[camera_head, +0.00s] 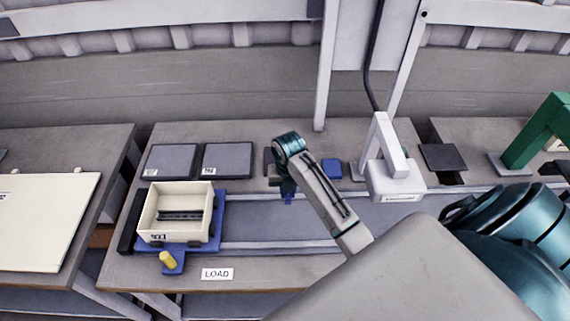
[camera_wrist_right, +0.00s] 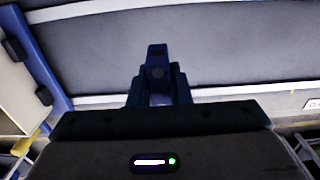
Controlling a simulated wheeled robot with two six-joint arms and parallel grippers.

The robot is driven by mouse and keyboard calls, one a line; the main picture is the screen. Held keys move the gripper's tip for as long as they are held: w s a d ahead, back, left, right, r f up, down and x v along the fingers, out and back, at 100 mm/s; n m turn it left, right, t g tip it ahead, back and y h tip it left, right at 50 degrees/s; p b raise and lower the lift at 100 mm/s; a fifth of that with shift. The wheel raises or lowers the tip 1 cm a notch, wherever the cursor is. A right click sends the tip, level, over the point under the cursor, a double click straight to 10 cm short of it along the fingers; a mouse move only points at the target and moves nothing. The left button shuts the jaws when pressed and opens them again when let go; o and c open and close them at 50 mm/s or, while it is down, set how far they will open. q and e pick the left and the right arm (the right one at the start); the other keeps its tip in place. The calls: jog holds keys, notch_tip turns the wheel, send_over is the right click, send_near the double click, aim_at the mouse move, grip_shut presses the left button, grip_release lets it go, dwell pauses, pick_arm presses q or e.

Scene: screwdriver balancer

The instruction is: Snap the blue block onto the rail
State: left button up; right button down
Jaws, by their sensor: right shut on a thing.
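My right gripper (camera_head: 287,193) hangs over the grey track near the middle of the table. It is shut on a small blue block (camera_head: 288,200), which also shows between the fingers in the right wrist view (camera_wrist_right: 157,62). The block appears to be above the track surface; the exact gap is hard to tell. A dark rail (camera_head: 180,215) lies across the inside of a cream box (camera_head: 147,212) left of the gripper. The block is apart from this rail. My left gripper is not in view.
The box sits on a blue carrier (camera_head: 217,205) with a yellow knob (camera_head: 167,259) at its front. Two grey pads (camera_head: 227,159) lie behind it. Another blue piece (camera_head: 331,168) and a white stand (camera_head: 396,181) are to the right. The track (camera_head: 250,220) between box and gripper is clear.

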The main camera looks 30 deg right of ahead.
jog(key=s+a+r, duration=0.3)
jog(key=s+a, duration=0.5)
jog(key=s, duration=0.5)
jog(key=shift+s+r, duration=0.15)
jog(key=shift+r, duration=0.05)
